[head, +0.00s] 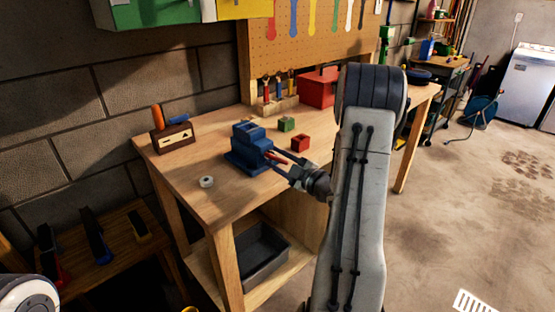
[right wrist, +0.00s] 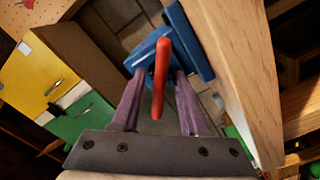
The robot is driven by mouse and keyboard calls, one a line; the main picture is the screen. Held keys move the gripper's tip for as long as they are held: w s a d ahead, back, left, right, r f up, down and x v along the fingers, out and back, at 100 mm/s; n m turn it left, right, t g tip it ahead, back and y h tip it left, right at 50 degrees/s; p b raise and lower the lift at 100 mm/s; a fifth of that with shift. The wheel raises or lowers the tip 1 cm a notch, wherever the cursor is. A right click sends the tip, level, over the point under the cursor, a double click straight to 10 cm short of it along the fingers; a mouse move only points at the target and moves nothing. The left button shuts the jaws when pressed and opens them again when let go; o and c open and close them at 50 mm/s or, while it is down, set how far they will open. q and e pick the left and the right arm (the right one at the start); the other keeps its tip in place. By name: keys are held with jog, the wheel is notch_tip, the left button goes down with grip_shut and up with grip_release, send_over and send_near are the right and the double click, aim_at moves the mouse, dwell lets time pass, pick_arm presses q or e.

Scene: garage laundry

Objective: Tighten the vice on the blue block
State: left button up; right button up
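The blue vice (head: 246,160) stands near the front edge of the wooden workbench. A blue block-like shape (head: 247,130) shows at its top; I cannot tell whether it is the block or part of the jaws. My right gripper (head: 272,155) is at the front of the vice. Its two fingers are apart, one on each side of the red handle, with gaps visible beside it. My left gripper is not in view.
A green block (head: 287,124) and a red block (head: 300,143) lie right of the vice. A white ring-shaped item (head: 206,182) lies on the bench (head: 185,172) at front left. A wooden holder (head: 173,138) and a red toolbox (head: 317,88) stand farther back.

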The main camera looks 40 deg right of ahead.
grip_shut()
jog(key=shift+m, duration=1.2)
jog(key=shift+o, duration=1.2)
grip_release()
jog(key=shift+s, duration=0.15)
jog(key=s+b, duration=0.1)
jog(key=s, duration=0.9)
jog(key=shift+s+d, duration=0.15)
jog(key=shift+d, duration=0.3)
